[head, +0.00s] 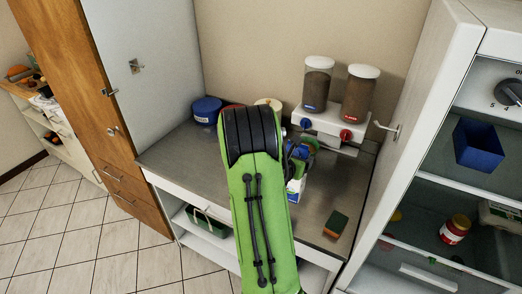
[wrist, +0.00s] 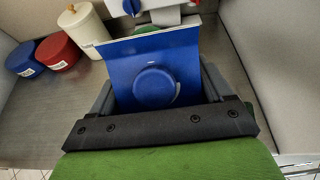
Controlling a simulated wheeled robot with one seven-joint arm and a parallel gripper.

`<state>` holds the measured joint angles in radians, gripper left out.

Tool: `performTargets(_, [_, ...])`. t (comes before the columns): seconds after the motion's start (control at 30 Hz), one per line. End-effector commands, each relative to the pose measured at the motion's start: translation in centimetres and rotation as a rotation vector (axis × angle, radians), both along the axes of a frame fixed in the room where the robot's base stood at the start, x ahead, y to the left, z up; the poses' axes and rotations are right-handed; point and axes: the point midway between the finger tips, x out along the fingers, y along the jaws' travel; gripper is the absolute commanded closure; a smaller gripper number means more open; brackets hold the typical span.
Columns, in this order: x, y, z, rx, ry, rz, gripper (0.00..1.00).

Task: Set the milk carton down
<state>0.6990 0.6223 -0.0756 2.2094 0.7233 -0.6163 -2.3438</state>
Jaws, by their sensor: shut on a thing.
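The milk carton is blue with a round blue cap; in the wrist view the carton (wrist: 118,62) fills the space between the fingers of my gripper (wrist: 158,88), which is shut on it. In the head view the lower part of the carton (head: 295,187) shows white, blue and green just right of my green arm, over the grey counter (head: 190,150). My gripper (head: 301,150) is partly hidden behind the arm there. The carton's base is mostly hidden, and I cannot tell whether it touches the counter.
A blue canister (head: 207,110), a red canister (wrist: 58,50) and a cream canister (wrist: 83,26) stand at the back left. A white dispenser with two brown-filled hoppers (head: 317,84) is at the back. A sponge (head: 335,224) lies front right.

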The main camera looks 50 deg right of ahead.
Motion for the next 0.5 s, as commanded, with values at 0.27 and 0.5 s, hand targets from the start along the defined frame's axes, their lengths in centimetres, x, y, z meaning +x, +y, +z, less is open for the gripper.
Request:
performTargets(0.27, [-0.6,-0.5,-2.4,-0.001,0.003,-0.005,1.00])
performTargets(0.5, [-0.6,-0.5,-5.8,-0.004,-0.001,-0.005,1.00])
